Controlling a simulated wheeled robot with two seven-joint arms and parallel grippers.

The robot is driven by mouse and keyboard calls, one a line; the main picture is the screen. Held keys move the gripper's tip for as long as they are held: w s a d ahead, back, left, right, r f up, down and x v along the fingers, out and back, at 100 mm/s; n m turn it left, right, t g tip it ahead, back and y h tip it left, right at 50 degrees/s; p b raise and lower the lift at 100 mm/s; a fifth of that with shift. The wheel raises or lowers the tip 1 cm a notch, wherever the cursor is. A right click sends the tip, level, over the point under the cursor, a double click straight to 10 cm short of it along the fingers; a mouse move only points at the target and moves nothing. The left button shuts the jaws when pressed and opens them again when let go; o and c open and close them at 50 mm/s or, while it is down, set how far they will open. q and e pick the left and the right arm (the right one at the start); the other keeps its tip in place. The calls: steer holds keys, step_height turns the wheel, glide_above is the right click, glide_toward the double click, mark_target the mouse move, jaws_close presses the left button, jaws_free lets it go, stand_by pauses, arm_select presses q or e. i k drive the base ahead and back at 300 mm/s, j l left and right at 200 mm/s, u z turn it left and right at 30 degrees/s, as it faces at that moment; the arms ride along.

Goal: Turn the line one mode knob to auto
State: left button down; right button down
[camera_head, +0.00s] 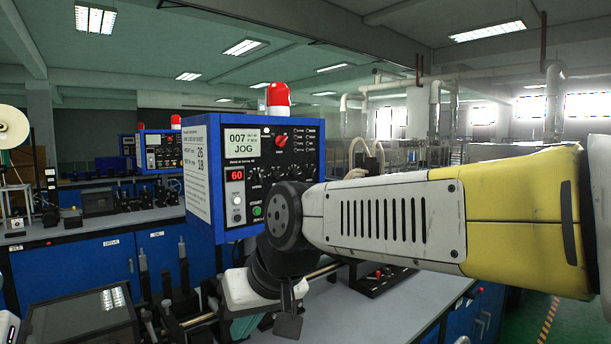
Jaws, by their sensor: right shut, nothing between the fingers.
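The near blue control box (200,225) stands left of centre, and its screen (242,141) reads 007 and JOG. A red knob (281,140) sits on its face, right of the screen; its exact pointing is too small to tell. Small dark knobs (281,173) lie in a row below it. My right arm comes in from the right and covers the box's lower right. My right gripper (288,320) hangs below the box face, shut and empty, apart from the red knob.
A red beacon (278,94) tops the near box. A second blue box (161,151) stands on a bench behind, at the left. A grey bench top (425,290) lies under my right arm, with black fixtures on it. Space above my arm, before the red knob, is clear.

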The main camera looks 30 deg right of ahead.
mark_target(311, 171)
steer(key=z, duration=1.1)
